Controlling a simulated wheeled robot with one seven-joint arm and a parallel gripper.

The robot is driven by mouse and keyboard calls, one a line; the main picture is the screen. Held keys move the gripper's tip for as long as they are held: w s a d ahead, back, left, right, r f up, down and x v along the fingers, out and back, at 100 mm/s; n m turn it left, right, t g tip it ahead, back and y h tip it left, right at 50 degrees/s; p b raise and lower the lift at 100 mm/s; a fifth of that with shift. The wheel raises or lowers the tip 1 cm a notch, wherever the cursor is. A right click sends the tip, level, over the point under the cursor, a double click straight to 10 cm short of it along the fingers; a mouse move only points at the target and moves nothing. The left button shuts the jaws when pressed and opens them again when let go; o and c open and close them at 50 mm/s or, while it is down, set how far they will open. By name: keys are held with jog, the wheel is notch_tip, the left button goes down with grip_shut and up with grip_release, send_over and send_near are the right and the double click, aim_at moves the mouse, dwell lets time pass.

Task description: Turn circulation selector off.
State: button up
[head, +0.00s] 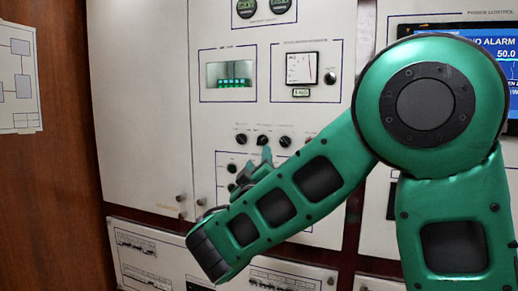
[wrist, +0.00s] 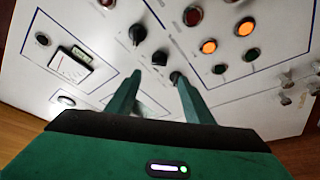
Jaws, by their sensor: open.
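A row of three black rotary knobs sits on the white panel; their labels are too small to read, so I cannot tell which is the circulation selector. In the head view they are the left knob (head: 241,139), middle knob (head: 262,140) and right knob (head: 285,141). My gripper (head: 265,153) is just below the middle knob, partly hidden by my forearm. In the wrist view my gripper (wrist: 157,78) is open and empty. The middle knob (wrist: 160,58) shows just beyond the gap between the fingertips. One end knob (wrist: 177,78) is close beside the right fingertip; the other (wrist: 137,33) is farther off.
Lit orange lamps (wrist: 209,46) and dark buttons (wrist: 219,69) lie beside the knob row. A meter (head: 301,68) and a green-lit display (head: 229,75) are above it. A screen (head: 490,50) is at right, partly behind my arm. Wood panelling (head: 65,170) stands at left.

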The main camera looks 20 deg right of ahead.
aim_at(261, 142)
jog(key=x, duration=1)
jog(key=shift+w+d+r, duration=0.15)
jog(key=shift+w+d, duration=0.1)
jog(key=shift+w, duration=0.05)
jog(key=c, duration=1)
